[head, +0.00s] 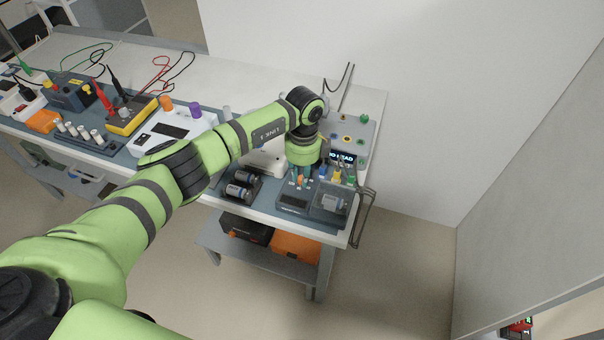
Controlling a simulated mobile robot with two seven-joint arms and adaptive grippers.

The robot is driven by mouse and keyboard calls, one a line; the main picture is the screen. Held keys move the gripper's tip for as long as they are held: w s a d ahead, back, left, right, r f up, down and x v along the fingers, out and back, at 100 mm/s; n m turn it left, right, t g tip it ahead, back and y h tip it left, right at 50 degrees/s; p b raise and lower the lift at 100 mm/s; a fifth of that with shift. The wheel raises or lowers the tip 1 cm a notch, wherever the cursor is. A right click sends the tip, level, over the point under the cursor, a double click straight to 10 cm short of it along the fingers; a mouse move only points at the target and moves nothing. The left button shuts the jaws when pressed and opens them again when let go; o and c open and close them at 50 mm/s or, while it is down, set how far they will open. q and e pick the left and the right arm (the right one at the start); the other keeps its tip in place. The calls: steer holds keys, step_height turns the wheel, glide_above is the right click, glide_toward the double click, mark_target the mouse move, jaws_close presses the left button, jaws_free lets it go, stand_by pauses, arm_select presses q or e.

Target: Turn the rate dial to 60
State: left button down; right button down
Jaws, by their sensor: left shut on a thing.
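My left arm reaches in from the left, and its gripper (301,178) points down at the right end of the bench. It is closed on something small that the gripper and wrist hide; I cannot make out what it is. Below and around it are a dark grey unit (292,203) and small coloured plugs. Just behind stands a grey panel (368,133) with coloured sockets and a dark display (343,158) reading what looks like "NO LEAD". I cannot make out the rate dial, its scale or its setting. My right gripper is not in view.
Two cylindrical cells (239,183) sit in a dark holder left of the gripper. A clear-topped box (330,203) stands at its right. A yellow meter (130,117), leads and other units fill the bench's left.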

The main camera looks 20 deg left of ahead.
arm_select(q)
steer(key=m+b, duration=0.3)
steer(key=m, duration=0.3)
steer(key=shift+f, duration=0.1)
steer(key=m+b, duration=0.3)
steer(key=m, duration=0.2)
steer(key=m+b, duration=0.4)
steer(key=m, duration=0.2)
steer(key=shift+m+t, duration=0.3)
steer(key=shift+m, duration=0.1)
steer(key=shift+m+b, duration=1.45)
steer(key=shift+m, duration=1.05)
steer(key=c, duration=1.1)
jaws_free()
steer(key=shift+c, duration=0.2)
steer(key=shift+s, duration=0.1)
